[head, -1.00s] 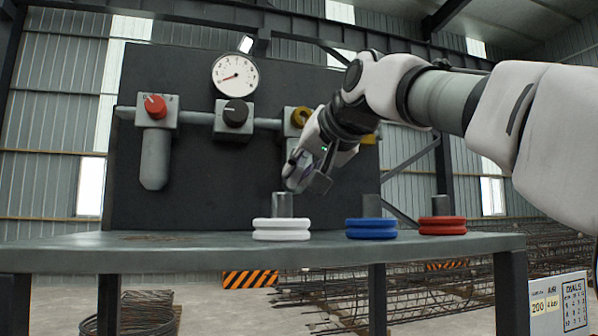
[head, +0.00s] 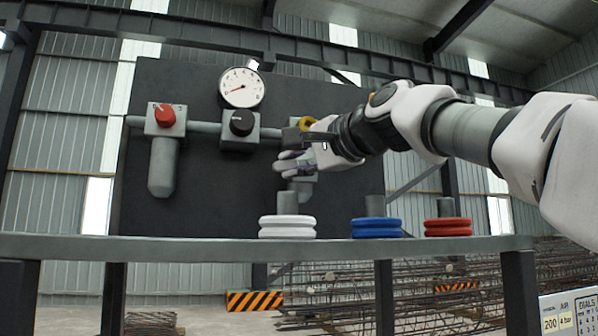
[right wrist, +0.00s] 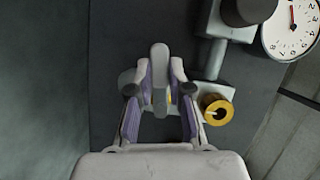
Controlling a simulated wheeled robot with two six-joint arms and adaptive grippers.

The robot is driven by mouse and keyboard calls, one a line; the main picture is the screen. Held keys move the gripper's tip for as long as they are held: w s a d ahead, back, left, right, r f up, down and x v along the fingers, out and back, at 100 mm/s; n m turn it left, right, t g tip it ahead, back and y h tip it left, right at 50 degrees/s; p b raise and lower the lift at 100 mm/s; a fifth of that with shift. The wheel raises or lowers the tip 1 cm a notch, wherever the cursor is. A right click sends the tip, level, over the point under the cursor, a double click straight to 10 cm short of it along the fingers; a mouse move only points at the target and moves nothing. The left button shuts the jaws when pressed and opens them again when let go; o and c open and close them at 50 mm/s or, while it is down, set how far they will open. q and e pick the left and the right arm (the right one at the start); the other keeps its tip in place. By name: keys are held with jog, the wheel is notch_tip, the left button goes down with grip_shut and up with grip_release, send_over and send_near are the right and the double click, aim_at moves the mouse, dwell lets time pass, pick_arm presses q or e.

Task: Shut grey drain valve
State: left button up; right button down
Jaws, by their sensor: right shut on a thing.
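The grey drain valve (right wrist: 159,62) shows in the right wrist view as a pale grey upright handle in front of the dark panel. My right gripper (right wrist: 160,90) has its two purple-padded fingers on either side of this handle and is shut on it. In the head view my right gripper (head: 284,164) points left, below the yellow knob (head: 307,124), and hides most of the valve. A grey body (head: 303,190) shows just under the fingers. My left gripper is not in view.
The dark panel (head: 225,190) also carries a red knob (head: 165,115), a black knob (head: 241,123) and a round gauge (head: 241,88). White (head: 287,227), blue (head: 376,228) and red (head: 447,227) ringed weights stand on the grey table (head: 180,247) below my right arm.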

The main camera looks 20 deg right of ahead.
jog(key=shift+r+m+t+b, duration=0.35)
jog(key=shift+r+m+t, duration=0.1)
jog(key=shift+m, duration=0.55)
jog(key=shift+r, duration=0.15)
jog(key=c, duration=1.2)
grip_release()
jog(key=shift+o, duration=0.6)
jog(key=shift+w+a+f, duration=0.2)
jog(key=shift+w+f, duration=0.05)
jog(key=shift+w, duration=0.15)
